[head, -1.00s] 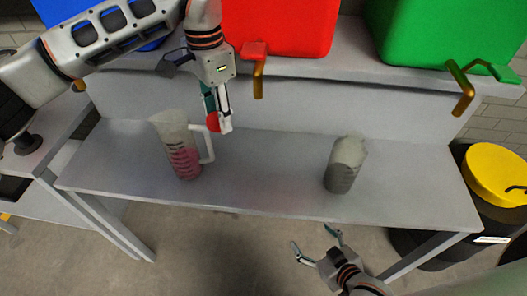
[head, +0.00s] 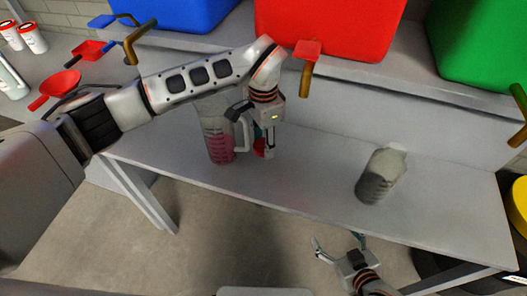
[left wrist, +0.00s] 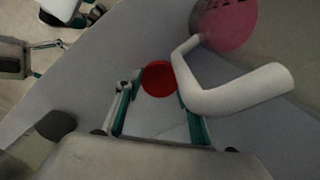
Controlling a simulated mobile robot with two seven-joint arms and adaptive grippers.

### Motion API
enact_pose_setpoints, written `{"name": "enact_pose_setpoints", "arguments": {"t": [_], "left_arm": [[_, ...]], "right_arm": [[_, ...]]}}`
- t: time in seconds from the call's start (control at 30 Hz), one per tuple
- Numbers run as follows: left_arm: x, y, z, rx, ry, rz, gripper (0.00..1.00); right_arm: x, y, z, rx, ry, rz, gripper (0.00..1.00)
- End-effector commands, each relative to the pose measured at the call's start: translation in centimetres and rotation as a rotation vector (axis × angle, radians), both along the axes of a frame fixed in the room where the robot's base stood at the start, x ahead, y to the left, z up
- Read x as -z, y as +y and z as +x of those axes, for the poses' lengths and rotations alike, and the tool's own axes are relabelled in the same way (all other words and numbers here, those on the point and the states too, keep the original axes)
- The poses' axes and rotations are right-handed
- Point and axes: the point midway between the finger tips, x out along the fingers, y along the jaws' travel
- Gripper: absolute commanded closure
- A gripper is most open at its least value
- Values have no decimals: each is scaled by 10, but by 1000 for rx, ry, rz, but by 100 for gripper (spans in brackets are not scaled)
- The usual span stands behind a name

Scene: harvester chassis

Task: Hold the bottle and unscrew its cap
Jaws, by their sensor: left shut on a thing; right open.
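My left gripper (head: 264,154) is low over the bench, just right of the pitcher's handle, and is shut on a red round piece (left wrist: 158,78). The piece looks like a cap; whether a bottle is under it I cannot tell. In the left wrist view it sits between the teal fingertips, beside the white handle. My right gripper (head: 338,239) is open and empty in front of the bench's front edge. White bottles with red caps (head: 33,38) stand at the far left, away from both grippers.
A clear pitcher with pink liquid (head: 218,145) stands close beside my left gripper. A translucent container with grey contents (head: 381,176) stands right on the bench (head: 315,180). Blue, red (head: 325,30) and green bins line the shelf behind.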

Motion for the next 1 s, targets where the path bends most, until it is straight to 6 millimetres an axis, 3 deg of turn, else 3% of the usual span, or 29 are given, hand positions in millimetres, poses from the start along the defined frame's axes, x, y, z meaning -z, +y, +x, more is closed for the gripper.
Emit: {"name": "enact_pose_setpoints", "arguments": {"t": [0.17,0.47,0.87,0.9,0.93,1.0], "left_arm": [[10,-1,0,1,0,-1,87],[47,0,-1,1,2,-1,87],[53,0,0,1,0,0,87],[53,0,0,1,0,0,54],[52,0,0,1,0,0,46],[52,0,0,1,0,0,45]], "right_arm": [[-2,-1,1,-1,-3,-1,25],[-3,-2,1,-1,-4,-3,25],[1,-2,0,-1,1,-4,25],[1,-2,0,-1,2,-5,25],[1,-2,0,-1,2,-5,25],[1,-2,0,-1,2,-5,25]]}}
